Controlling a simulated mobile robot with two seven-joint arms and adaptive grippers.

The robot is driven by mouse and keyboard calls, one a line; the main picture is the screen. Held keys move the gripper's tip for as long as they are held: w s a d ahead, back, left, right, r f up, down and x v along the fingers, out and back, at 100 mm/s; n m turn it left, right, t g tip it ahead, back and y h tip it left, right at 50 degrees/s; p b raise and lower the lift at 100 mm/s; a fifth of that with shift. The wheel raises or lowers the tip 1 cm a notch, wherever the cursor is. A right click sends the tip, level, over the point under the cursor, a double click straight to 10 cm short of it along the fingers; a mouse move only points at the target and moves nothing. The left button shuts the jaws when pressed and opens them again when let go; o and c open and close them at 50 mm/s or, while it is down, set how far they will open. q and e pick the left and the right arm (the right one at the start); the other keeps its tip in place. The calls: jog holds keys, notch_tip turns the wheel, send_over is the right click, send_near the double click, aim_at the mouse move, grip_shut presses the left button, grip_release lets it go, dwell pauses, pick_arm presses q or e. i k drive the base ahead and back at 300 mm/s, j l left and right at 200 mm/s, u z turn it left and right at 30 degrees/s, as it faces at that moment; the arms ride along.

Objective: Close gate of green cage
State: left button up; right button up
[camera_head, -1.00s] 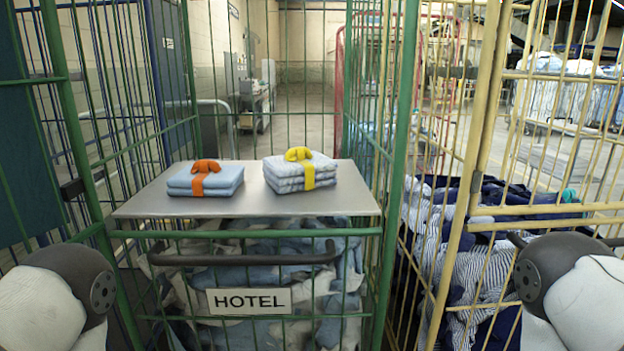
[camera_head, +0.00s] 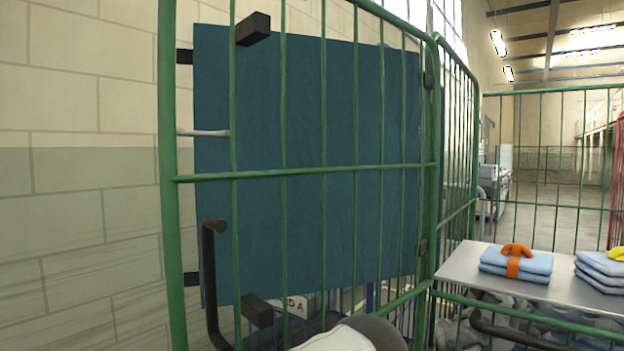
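The gate of the green cage (camera_head: 305,171) stands swung open at the left, a barred green frame running from the cage's front left corner (camera_head: 432,150) toward me. A black handle (camera_head: 209,275) is on its near side, low down. The green cage (camera_head: 545,91) is at the right, its front upper part open. In it are a grey shelf (camera_head: 462,265) and folded blue towels with an orange band (camera_head: 517,262). A white and dark grey part of my arm shows at the bottom middle. Neither gripper shows.
A dark blue panel (camera_head: 310,110) lies right behind the gate bars; I cannot tell whether it is fixed to the gate. A pale block wall (camera_head: 80,200) stands close behind. Another towel stack (camera_head: 600,270) lies at the right edge.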

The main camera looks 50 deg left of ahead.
aim_at(256, 27)
jog(key=k+j+z, duration=0.3)
jog(key=k+j, duration=0.6)
jog(key=j+z, duration=0.4)
jog(key=j, duration=1.9)
jog(key=k+j+z, duration=0.2)
jog(key=j, duration=0.35)
jog(key=j+z, duration=0.15)
jog(key=j, duration=0.4)
